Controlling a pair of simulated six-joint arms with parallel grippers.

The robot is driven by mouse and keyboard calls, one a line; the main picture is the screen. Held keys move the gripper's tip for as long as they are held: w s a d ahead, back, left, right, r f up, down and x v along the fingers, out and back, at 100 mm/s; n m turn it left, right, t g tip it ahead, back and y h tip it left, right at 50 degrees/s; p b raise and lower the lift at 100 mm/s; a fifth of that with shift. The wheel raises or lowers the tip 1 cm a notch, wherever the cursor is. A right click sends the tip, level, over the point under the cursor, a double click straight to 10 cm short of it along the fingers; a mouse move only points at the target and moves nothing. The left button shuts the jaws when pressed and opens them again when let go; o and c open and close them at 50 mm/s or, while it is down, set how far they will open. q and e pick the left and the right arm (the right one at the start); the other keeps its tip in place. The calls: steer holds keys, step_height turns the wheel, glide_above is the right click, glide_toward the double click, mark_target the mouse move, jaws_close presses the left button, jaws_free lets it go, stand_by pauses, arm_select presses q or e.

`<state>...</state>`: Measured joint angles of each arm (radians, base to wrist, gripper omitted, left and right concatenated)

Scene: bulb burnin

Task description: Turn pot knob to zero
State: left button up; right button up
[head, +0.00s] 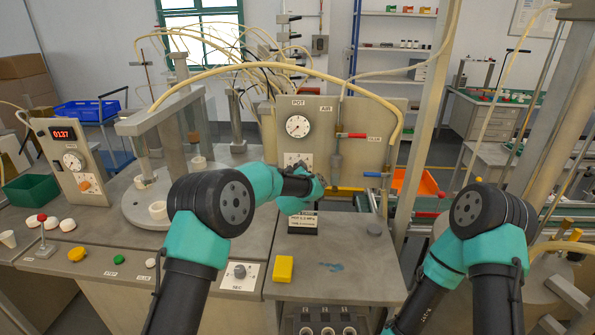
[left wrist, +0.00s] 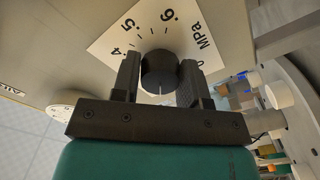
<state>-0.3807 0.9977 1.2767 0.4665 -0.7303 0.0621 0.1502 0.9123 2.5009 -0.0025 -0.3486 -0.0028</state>
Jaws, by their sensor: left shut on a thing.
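The pot knob (left wrist: 158,72) is a dark round knob on a white scale plate (left wrist: 113,50) with marks .4, .5, .6 and "MPa", seen in the left wrist view. A pale line shows on the knob's face, toward the lower edge of that view. My left gripper (left wrist: 160,82) has one finger on each side of the knob and is shut on it. In the head view the plate (head: 292,159) shows on the panel below the POT gauge (head: 298,126), and my left wrist hides the knob. My right arm reaches down, its gripper out of the picture.
A red-handled valve (head: 351,135) and a blue-handled valve (head: 374,174) sit right of the gauge. A yellow block (head: 283,269) lies on the front bench.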

arm_select(q)
steer(key=n, duration=0.4)
steer(key=shift+n, duration=0.3)
steer(key=n, duration=0.3)
steer(key=shift+n, duration=0.4)
steer(key=n, duration=0.3)
steer(key=shift+n, duration=0.3)
steer(key=n, duration=0.4)
steer(key=o, duration=0.9)
steer(key=shift+f, duration=0.1)
steer(key=shift+s, duration=0.1)
